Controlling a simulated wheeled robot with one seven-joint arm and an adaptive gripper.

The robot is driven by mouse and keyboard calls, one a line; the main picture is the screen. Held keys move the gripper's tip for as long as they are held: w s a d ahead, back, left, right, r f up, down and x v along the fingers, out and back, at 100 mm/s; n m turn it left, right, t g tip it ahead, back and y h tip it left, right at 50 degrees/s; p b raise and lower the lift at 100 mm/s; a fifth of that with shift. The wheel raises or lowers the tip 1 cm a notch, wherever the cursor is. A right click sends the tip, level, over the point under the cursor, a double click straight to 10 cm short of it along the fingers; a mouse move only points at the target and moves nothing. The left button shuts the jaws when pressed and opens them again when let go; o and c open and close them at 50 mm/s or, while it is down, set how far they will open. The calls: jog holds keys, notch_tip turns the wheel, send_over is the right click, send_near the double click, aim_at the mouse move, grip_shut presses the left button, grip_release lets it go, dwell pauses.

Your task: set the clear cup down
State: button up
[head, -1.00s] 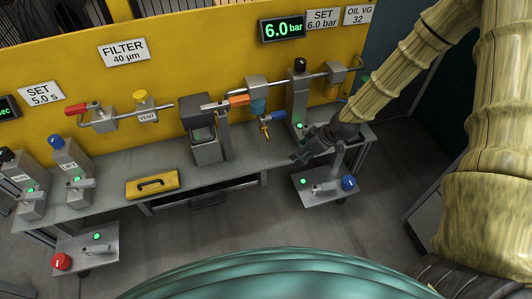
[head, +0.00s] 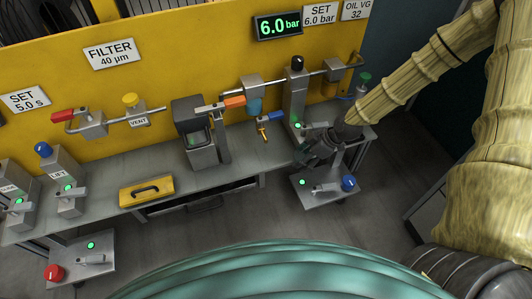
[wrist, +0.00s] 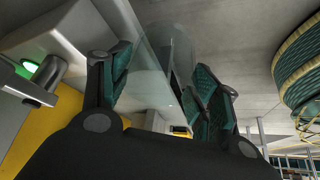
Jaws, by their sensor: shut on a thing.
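In the wrist view a clear cup (wrist: 168,50) shows as a faint see-through shape between the fingers of my gripper (wrist: 162,80). The green-black finger pads stand on both sides of it, and the gripper is shut on it. Its lower part is hidden behind the fingers. In the head view my gripper (head: 312,152) is at the right end of the grey bench (head: 270,165), beside the tall grey post. The cup is too faint to make out there. I cannot tell how high it is above the bench.
A tall grey post (head: 297,95) with a black knob stands just left of my gripper. A grey control box (head: 325,190) with a blue button is below it. A yellow handled case (head: 146,190) lies on the bench further left.

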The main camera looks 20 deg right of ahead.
jog(key=w+a, duration=0.1)
jog(key=a, duration=0.1)
jog(key=w+a+b, duration=0.1)
jog(key=w+a, duration=0.1)
jog(key=a, duration=0.1)
jog(key=w+a+b, duration=0.1)
jog(key=w+a, duration=0.1)
jog(key=a, duration=0.1)
jog(key=shift+a, duration=0.25)
jog(key=w+a+b, duration=0.1)
jog(key=w+a, duration=0.1)
jog(key=a, duration=0.1)
jog(key=shift+f+b, duration=0.1)
jog(key=shift+b, duration=0.3)
jog(key=shift+w+a+f+b, duration=0.1)
jog(key=shift+a+f+b, duration=0.1)
jog(key=shift+a+b, duration=0.1)
jog(key=shift+d, duration=0.1)
jog(key=shift+f, duration=0.15)
jog(key=o, duration=1)
